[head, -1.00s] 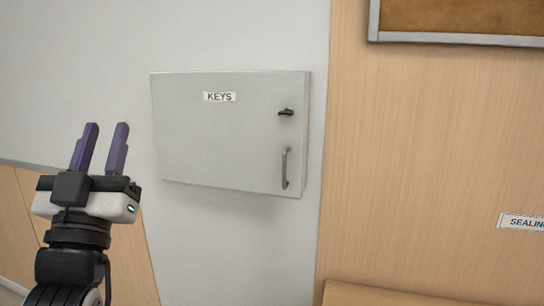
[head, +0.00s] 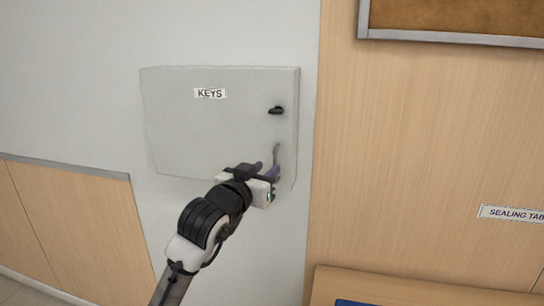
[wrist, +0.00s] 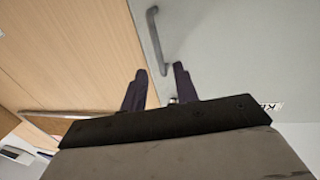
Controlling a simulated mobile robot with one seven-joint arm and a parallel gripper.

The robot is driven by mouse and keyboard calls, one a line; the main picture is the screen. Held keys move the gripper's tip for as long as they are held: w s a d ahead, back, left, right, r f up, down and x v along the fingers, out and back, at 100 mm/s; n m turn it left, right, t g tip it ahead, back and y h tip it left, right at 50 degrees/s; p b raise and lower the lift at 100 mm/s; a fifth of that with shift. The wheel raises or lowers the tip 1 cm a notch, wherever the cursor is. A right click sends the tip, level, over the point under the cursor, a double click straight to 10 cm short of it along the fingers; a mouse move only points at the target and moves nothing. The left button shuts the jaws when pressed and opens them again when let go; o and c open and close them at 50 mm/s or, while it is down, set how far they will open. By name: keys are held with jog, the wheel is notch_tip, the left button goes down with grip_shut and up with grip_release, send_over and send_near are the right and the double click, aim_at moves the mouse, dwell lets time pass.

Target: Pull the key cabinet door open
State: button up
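The grey key cabinet (head: 210,130), labelled KEYS, is on the wall with its door shut. Its dark latch (head: 276,110) is near the door's right edge. The curved grey door handle (head: 277,152) is below the latch, its lower part hidden by my gripper (head: 266,170). In the wrist view the handle (wrist: 155,38) runs down toward my gripper (wrist: 159,72), and its near end shows between the two dark fingertips. The fingers are apart, with a gap on each side of the handle; I cannot tell whether either touches it.
Wood panelling (head: 420,150) is right of the cabinet, with a framed cork board (head: 450,20) above and a sealing label (head: 510,213) lower down. A wooden surface (head: 400,288) juts out at the bottom right. The wall left of the cabinet is clear.

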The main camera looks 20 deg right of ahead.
aim_at(274, 162)
jog(key=shift+p+x, duration=0.6)
jog(key=shift+x, duration=1.6)
grip_shut()
